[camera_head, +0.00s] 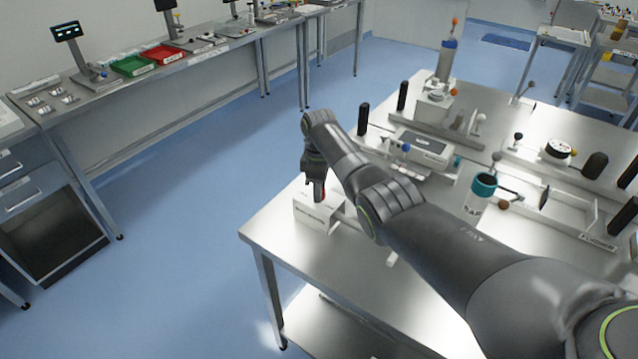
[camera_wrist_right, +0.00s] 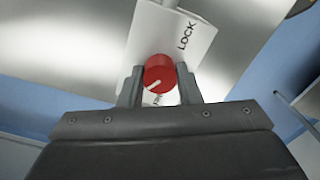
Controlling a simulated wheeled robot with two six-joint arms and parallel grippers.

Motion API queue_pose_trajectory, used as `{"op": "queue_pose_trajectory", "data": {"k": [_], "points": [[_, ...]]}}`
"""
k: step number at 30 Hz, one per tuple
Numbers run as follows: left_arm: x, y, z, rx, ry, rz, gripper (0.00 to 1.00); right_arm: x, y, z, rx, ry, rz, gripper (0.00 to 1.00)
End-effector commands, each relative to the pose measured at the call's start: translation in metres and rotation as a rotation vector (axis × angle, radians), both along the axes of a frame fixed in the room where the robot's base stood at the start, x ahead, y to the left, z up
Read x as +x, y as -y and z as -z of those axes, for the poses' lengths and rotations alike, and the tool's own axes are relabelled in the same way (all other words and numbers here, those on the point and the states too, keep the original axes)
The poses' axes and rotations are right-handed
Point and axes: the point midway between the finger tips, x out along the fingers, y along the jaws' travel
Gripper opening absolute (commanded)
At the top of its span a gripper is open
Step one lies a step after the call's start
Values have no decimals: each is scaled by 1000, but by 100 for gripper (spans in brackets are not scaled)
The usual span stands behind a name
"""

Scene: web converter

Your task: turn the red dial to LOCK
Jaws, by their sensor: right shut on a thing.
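The red dial (camera_wrist_right: 159,75) sits on a white labelled plate (camera_wrist_right: 196,22) in the right wrist view. A white pointer line on the dial points to the lower left, away from the LOCK label at the upper right. A second label below the dial is partly hidden. My right gripper (camera_wrist_right: 159,82) has a finger on each side of the dial and is shut on it. In the head view my right gripper (camera_head: 318,190) reaches down onto a white box (camera_head: 318,214) at the table's left corner, with a bit of red showing. My left gripper is not in view.
The steel table (camera_head: 290,240) carries a grey instrument box (camera_head: 425,148), black upright posts (camera_head: 363,119) and a teal-topped cup (camera_head: 484,186) right of my arm. A long bench with a green tray (camera_head: 132,65) and red tray (camera_head: 163,54) stands across the blue floor.

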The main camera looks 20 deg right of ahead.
Motion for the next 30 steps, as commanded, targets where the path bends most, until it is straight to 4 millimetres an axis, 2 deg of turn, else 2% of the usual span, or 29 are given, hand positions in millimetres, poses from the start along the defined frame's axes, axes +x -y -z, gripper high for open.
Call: {"op": "queue_pose_trajectory", "data": {"k": [9, 30], "points": [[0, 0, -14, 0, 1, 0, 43, 1, 1, -3, -2, 1, 301, 8], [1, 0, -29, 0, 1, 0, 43, 1, 1, -2, -1, 4, 966, 8]]}}
